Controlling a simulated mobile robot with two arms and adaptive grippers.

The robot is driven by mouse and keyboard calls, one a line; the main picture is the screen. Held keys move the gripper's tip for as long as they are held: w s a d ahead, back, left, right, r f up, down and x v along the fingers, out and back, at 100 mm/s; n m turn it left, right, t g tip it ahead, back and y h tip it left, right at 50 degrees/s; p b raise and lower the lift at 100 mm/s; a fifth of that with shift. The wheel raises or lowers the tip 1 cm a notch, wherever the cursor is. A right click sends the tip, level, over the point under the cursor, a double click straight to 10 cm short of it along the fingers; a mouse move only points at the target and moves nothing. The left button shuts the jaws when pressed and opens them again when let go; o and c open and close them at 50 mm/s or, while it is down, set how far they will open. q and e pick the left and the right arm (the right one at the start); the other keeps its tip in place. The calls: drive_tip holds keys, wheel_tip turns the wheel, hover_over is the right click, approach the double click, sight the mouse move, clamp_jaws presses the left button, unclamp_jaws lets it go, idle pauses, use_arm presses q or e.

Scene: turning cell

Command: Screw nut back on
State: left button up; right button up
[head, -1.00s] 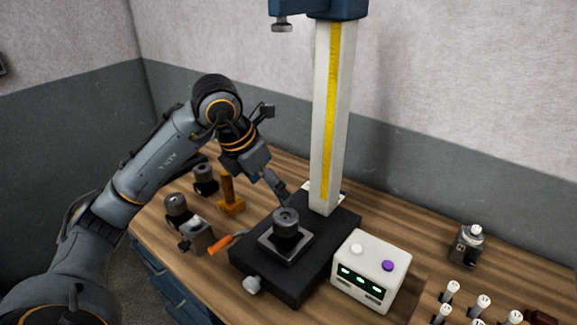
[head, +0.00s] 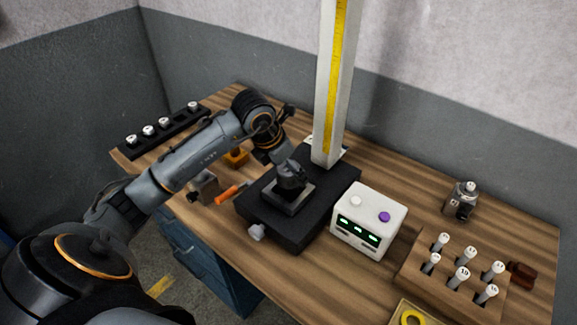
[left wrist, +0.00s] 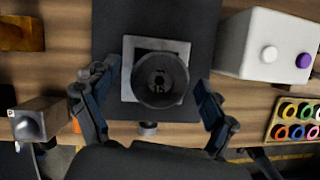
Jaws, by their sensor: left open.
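A dark round part with an open bore (left wrist: 160,78) stands upright in a square grey fixture (head: 286,205), on the black base of the measuring column. I cannot tell where a nut ends and the holder under it begins. In the head view my left gripper (head: 291,176) is above the fixture and largely covers the part. In the left wrist view my left gripper (left wrist: 155,76) is open, with one finger on each side of the part and a visible gap to both. My right gripper is not in view.
The column (head: 333,85) rises close behind the gripper. A white box with buttons (head: 370,220) stands right of the base. An orange-handled tool (head: 229,193) and a grey metal block (head: 204,186) lie left. A wooden rack with numbered pegs (head: 416,268) is at right.

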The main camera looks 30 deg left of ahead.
use_arm(q)
drive_tip(key=shift+w+f, duration=0.15)
drive_tip(key=shift+f, duration=0.15)
drive_tip(key=c, duration=1.3)
drive_tip(key=shift+c, duration=0.3)
drive_tip(key=shift+m+b, duration=0.35)
drive_tip(key=shift+m, duration=0.05)
drive_tip(key=m+h+b, duration=0.1)
drive_tip(key=m, duration=0.1)
drive_tip(key=shift+a+f+m+b, duration=0.1)
drive_tip(key=shift+f+m+b, duration=0.05)
drive_tip(key=shift+m+b, duration=0.25)
drive_tip(key=m+g+h+b, duration=0.1)
drive_tip(key=m, duration=0.1)
drive_tip(key=shift+m, duration=0.4)
drive_tip(key=shift+r+m+g+h, duration=0.2)
drive_tip(key=shift+m+g+h, duration=0.3)
drive_tip(key=shift+m, duration=1)
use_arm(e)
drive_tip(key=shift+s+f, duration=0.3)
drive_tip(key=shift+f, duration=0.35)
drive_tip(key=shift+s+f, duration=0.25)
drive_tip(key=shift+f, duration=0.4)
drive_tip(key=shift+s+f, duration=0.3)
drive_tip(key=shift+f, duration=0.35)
